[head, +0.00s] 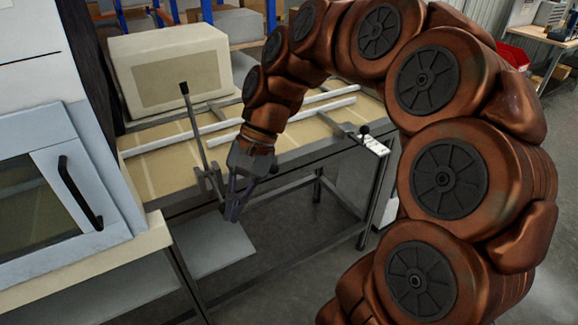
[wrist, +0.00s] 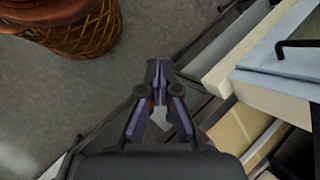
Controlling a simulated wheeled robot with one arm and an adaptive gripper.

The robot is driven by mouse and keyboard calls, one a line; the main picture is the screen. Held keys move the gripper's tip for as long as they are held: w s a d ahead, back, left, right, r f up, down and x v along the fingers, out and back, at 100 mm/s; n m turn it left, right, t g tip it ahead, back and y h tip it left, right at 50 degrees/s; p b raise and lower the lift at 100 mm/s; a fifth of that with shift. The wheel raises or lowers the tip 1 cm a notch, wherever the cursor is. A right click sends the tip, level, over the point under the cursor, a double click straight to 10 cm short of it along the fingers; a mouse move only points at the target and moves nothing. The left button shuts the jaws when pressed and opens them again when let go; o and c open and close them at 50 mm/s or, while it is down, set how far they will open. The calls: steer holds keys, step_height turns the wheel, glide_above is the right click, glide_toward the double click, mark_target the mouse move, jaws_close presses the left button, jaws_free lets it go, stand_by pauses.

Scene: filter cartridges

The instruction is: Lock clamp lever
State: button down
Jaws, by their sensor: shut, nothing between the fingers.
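One clamp lever (head: 194,122) with a black knob stands nearly upright at the left part of the bench's front edge in the head view. Its foot sits in a bracket just left of my gripper. A second lever (head: 349,126) with a black knob lies low at the right end of the bench. My gripper (head: 233,214) points down in front of the bench's front edge, beside the upright lever's foot. In the wrist view my gripper (wrist: 158,70) has its fingertips together, with nothing between them. I cannot make out either lever there.
The bench (head: 160,172) has a tan top with pale rails across it. A large beige box (head: 170,70) stands at its back. A cabinet with a black handle (head: 80,192) is close on the left.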

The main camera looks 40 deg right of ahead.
steer(key=w+d+m+t+y+b, duration=0.1)
steer(key=w+d+m+t+y, duration=0.1)
steer(key=w+d+m, duration=0.4)
steer(key=w+d+m+t+y, duration=0.1)
steer(key=w+d+m+y, duration=0.15)
steer(key=d, duration=0.55)
steer(key=d+f+m+t, duration=0.2)
steer(key=d+m, duration=0.2)
steer(key=d, duration=0.5)
steer(key=s+d+f+m+t+b, duration=0.1)
steer(key=d+m, duration=0.3)
steer(key=d, duration=0.6)
steer(key=shift+d+f+t, duration=0.2)
steer(key=shift+f+t, duration=0.6)
steer(key=shift+t, duration=0.1)
steer(key=shift+s+a, duration=0.1)
steer(key=r+p+x, duration=0.1)
steer(key=p+x, duration=0.1)
steer(key=x, duration=1.1)
steer(key=shift+w+a, duration=0.35)
steer(key=shift+a, duration=0.2)
